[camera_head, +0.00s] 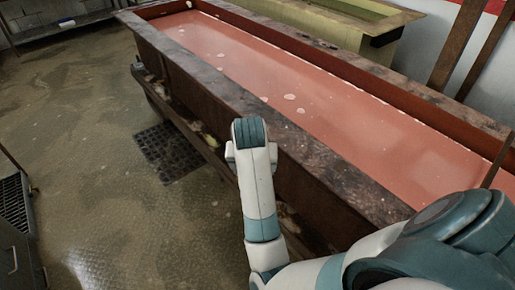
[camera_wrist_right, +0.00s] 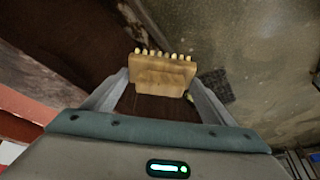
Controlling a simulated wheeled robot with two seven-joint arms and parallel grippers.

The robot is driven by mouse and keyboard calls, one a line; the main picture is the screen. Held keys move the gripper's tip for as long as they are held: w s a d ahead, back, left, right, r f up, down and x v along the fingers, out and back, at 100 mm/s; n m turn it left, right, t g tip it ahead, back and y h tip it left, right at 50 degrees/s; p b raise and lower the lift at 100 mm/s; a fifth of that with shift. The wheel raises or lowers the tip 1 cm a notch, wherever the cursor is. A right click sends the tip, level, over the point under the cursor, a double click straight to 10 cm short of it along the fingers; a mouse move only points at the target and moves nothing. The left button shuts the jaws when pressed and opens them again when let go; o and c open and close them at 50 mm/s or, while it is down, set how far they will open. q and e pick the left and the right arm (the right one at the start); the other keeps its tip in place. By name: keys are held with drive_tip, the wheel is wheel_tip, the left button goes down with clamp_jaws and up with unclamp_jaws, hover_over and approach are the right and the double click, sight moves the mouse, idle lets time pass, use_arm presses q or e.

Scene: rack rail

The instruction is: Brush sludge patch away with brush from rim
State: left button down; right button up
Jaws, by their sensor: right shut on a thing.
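In the right wrist view, my right gripper (camera_wrist_right: 160,85) is shut on the brush (camera_wrist_right: 164,72), a wooden block with a row of pale bristle tufts on its far edge. In the head view my right wrist (camera_head: 252,150) is beside the near rim (camera_head: 335,168) of the long rusty tank; the fingers and brush are hidden there. The rim is mottled dark and brown, and I cannot tell a distinct sludge patch from its stains. In the wrist view the brush appears over the tank's dark outer side and the floor. My left gripper is not in view.
The tank holds reddish liquid (camera_head: 270,66) with pale foam spots. A yellowish tank (camera_head: 335,30) stands behind it. A dark floor grate (camera_head: 168,152) lies beside the tank. The wet floor (camera_head: 90,120) at left is mostly clear.

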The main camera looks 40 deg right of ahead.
drive_tip(key=s+a+f+n+t+y, duration=0.1)
drive_tip(key=s+a+f+n, duration=0.3)
drive_tip(key=s+a, duration=0.9)
drive_tip(key=s+n+y, duration=0.1)
drive_tip(key=n, duration=0.2)
drive_tip(key=shift+a+n+y+b, duration=0.2)
drive_tip(key=shift+n+y+b, duration=0.1)
drive_tip(key=shift+y+b, duration=0.1)
drive_tip(key=shift+w, duration=0.1)
